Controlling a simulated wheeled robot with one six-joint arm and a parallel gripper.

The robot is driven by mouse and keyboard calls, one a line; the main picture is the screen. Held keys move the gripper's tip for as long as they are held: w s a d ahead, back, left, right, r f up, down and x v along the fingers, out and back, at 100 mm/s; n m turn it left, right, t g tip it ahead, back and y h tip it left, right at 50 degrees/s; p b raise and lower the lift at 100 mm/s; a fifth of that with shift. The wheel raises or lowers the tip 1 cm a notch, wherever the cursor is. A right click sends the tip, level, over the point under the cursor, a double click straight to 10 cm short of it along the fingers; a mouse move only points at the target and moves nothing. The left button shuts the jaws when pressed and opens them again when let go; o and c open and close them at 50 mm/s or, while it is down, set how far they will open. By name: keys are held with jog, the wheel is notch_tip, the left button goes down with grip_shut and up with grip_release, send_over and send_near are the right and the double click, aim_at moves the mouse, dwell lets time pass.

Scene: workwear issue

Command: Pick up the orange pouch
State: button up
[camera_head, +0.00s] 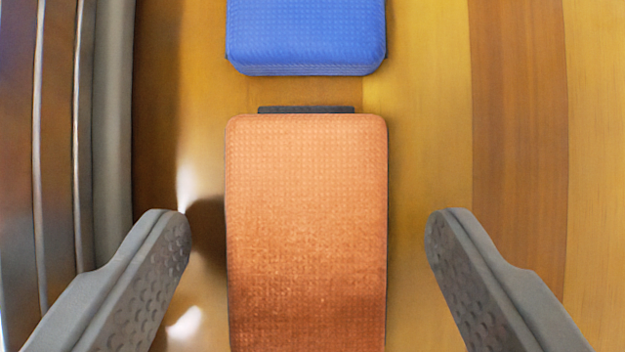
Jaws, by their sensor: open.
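The orange pouch (306,220) lies on a wooden surface in the middle of the view, with a dark strip along its far end. Its near end runs out of the bottom of the picture. My gripper (308,225) is open, with one grey finger to the left of the pouch and one to the right. There is a gap between each finger and the pouch's sides, so neither finger appears to touch it.
A blue pouch-like item (306,36) lies just beyond the orange pouch, with a narrow gap between them. Grey metal-looking rails (112,110) run along the left edge. The wooden surface (520,130) to the right is clear.

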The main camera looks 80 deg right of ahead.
jog(key=c, duration=1.1)
